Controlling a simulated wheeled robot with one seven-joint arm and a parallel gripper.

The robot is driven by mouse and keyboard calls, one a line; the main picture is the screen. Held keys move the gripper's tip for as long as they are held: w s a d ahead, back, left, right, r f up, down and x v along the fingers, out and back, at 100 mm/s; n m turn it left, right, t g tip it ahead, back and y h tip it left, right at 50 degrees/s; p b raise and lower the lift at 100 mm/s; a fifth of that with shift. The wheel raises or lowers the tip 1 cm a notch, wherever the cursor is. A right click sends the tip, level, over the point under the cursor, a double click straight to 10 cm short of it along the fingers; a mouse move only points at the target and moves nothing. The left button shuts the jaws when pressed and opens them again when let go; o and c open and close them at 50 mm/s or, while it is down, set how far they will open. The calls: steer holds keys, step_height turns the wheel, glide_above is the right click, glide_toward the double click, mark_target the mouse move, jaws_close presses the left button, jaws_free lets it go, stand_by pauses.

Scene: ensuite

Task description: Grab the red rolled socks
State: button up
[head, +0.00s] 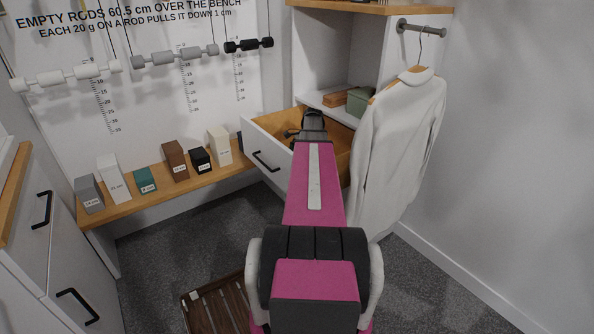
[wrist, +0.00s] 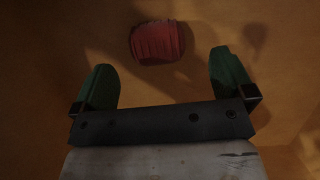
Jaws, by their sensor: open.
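The red rolled socks (wrist: 157,42) lie on the wooden floor of the open drawer, at the top middle of the wrist view. They look like a small ribbed bundle. My gripper (wrist: 163,78) is open, with its two green fingers spread wide and nothing between them. The socks are beyond the fingertips, roughly centred between them and not touched. In the head view my gripper (head: 292,134) reaches into the open drawer (head: 262,160). My arm hides the socks there.
A white garment (head: 400,140) hangs close to the drawer's right side. A shelf above holds a green box (head: 360,101) and a flat brown box (head: 338,99). A wooden bench (head: 150,197) with several labelled blocks stands at left. A slatted wooden mat (head: 222,305) lies on the floor.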

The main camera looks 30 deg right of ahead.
steer(key=shift+x, duration=2.6)
steer(key=shift+s+d, duration=0.15)
steer(key=c, duration=1)
